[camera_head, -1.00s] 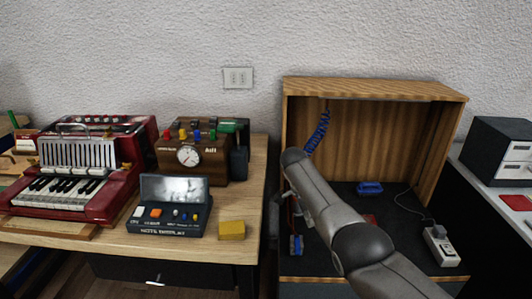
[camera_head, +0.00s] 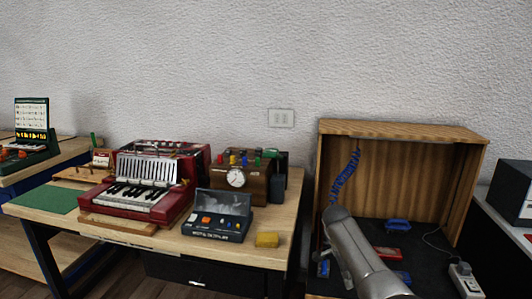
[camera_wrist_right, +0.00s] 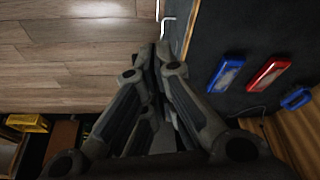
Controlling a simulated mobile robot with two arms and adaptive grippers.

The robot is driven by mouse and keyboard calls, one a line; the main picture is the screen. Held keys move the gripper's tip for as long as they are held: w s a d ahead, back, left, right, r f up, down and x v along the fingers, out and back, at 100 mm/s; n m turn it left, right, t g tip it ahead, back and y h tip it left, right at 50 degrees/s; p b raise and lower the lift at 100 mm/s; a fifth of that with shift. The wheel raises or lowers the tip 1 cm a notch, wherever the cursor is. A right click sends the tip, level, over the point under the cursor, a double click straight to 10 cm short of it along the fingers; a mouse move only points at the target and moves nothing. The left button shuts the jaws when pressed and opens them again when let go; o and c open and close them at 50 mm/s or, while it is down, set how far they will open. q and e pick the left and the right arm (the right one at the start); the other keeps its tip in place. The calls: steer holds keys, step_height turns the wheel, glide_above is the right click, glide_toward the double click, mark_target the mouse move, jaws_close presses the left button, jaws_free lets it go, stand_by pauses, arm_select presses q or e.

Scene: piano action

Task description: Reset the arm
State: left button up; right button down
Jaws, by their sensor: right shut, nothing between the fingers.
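My right arm (camera_head: 355,255) reaches up from the bottom right in the head view, in front of the open wooden cabinet (camera_head: 403,130). Its gripper is mostly hidden behind the arm there. In the right wrist view my right gripper (camera_wrist_right: 157,55) has its fingers together with nothing between them. It hangs above the wooden floor, beside the edge of the cabinet's dark base. My left gripper is not in view.
Blue and red pieces (camera_wrist_right: 270,73) lie on the dark base. A power strip (camera_head: 465,280) is at its right. A table (camera_head: 285,232) at left bears a red accordion (camera_head: 140,190), a wooden dial box (camera_head: 240,182), a black button device (camera_head: 215,220) and a yellow block (camera_head: 267,240).

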steer(key=s+a+f+n+y, duration=0.1)
steer(key=s+f+n, duration=0.25)
steer(key=f, duration=0.65)
steer(key=s+f+n, duration=0.3)
steer(key=s+f, duration=0.2)
steer(key=f, duration=0.5)
steer(key=s+a+f+n+t+y, duration=0.15)
steer(key=s+f+n, duration=0.55)
steer(key=s+f, duration=0.95)
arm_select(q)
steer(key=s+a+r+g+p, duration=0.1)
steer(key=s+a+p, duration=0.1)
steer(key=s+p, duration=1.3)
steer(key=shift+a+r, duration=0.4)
arm_select(e)
steer(key=s+d+r+n+y, duration=0.1)
steer(key=s+n, duration=0.5)
steer(key=s, duration=2.8)
steer(key=shift+s+d+g, duration=0.15)
steer(key=shift+s+g, duration=0.2)
